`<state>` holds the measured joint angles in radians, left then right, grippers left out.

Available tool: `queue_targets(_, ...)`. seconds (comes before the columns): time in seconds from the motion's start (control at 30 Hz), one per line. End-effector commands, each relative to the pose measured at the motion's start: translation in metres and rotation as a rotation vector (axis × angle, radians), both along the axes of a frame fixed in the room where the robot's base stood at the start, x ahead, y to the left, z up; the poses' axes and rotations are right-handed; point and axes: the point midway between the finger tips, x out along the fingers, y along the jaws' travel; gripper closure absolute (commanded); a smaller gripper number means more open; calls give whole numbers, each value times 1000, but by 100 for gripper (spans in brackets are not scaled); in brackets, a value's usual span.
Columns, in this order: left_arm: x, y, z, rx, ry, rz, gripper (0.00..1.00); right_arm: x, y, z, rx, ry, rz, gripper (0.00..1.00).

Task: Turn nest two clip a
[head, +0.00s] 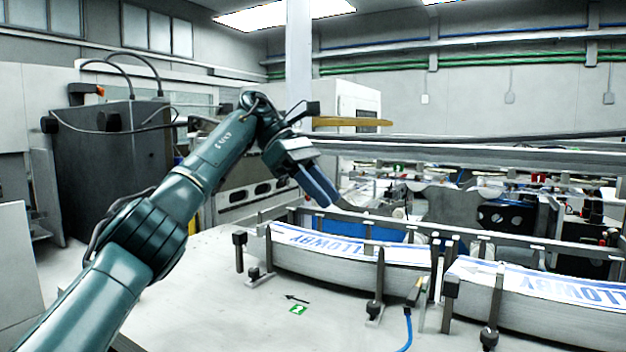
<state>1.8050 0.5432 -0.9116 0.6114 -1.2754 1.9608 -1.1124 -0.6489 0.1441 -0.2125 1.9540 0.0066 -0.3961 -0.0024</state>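A green marker (298,310) with a white figure, likely a 2, and a black arrow lies on the pale table. Behind it is a curved stack of white labels (330,268) with blue lettering, held among dark posts. A dark upright post with a knob (375,307) stands at the stack's front, and a shorter clip-like piece (254,274) sits at its left end. No letter marks clip a. My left gripper (328,196) points down right above the stack's back edge, apart from the front posts. Its dark blue fingers overlap, so their gap is unclear. My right gripper is out of view.
A second label stack (540,310) stands to the right, with its own posts. A blue cable (408,330) runs down from a small sensor-like piece between the stacks. A metal rail (450,235) runs behind both stacks.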

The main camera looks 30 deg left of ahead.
Motion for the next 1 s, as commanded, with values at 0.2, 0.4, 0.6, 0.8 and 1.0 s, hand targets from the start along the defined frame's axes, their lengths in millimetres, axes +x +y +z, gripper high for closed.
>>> queue_targets(0.2,0,13,13,2,4,-1,69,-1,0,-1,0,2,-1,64)
queue_targets(0.4,-1,19,19,0,-1,-1,69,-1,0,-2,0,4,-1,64)
queue_targets(0.6,-1,19,19,1,0,0,69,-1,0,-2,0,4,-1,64)
queue_targets(0.8,-1,20,19,1,0,0,69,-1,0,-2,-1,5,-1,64)
queue_targets(1.0,1,14,16,-9,-1,-5,69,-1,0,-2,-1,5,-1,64)
